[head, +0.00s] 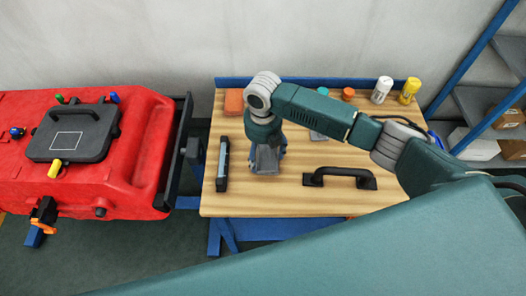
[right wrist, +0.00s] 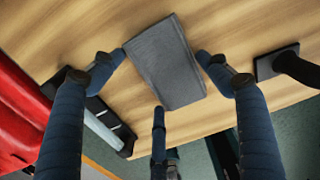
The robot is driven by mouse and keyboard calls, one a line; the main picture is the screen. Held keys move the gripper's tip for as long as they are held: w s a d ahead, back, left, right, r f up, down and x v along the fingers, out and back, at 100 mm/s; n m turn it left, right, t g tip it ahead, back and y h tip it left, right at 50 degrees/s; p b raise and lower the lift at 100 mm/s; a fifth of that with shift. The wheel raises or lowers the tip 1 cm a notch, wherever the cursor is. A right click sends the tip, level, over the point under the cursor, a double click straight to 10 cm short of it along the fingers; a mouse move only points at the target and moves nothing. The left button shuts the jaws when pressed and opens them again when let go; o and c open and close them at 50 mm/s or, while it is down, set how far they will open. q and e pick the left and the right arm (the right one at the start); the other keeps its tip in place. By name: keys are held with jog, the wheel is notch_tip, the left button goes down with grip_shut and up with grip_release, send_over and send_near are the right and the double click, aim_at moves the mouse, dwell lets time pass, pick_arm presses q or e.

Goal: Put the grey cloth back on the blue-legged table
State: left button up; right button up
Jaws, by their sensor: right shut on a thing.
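The grey cloth (head: 266,161) is a small folded rectangle at the left-middle of the wooden top of the blue-legged table (head: 290,205). My right gripper (head: 267,150) points down over it and is shut on it. In the right wrist view the cloth (right wrist: 168,62) lies between the dark blue fingers of the gripper (right wrist: 162,75). The cloth is at or just above the tabletop; I cannot tell if its underside touches. My left gripper is not in view.
A black-and-grey bar (head: 222,165) lies left of the cloth, and a black handle (head: 340,178) lies to its right. An orange block (head: 234,101), a white bottle (head: 382,90) and a yellow bottle (head: 409,91) stand along the back. A red machine (head: 140,150) is at left.

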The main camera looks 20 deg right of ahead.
aim_at(263, 156)
jog(key=shift+f, duration=0.1)
jog(key=o, duration=1.1)
jog(key=shift+r, duration=0.5)
notch_tip(263, 156, up, 11)
jog(key=b, duration=0.2)
jog(key=shift+r, duration=0.15)
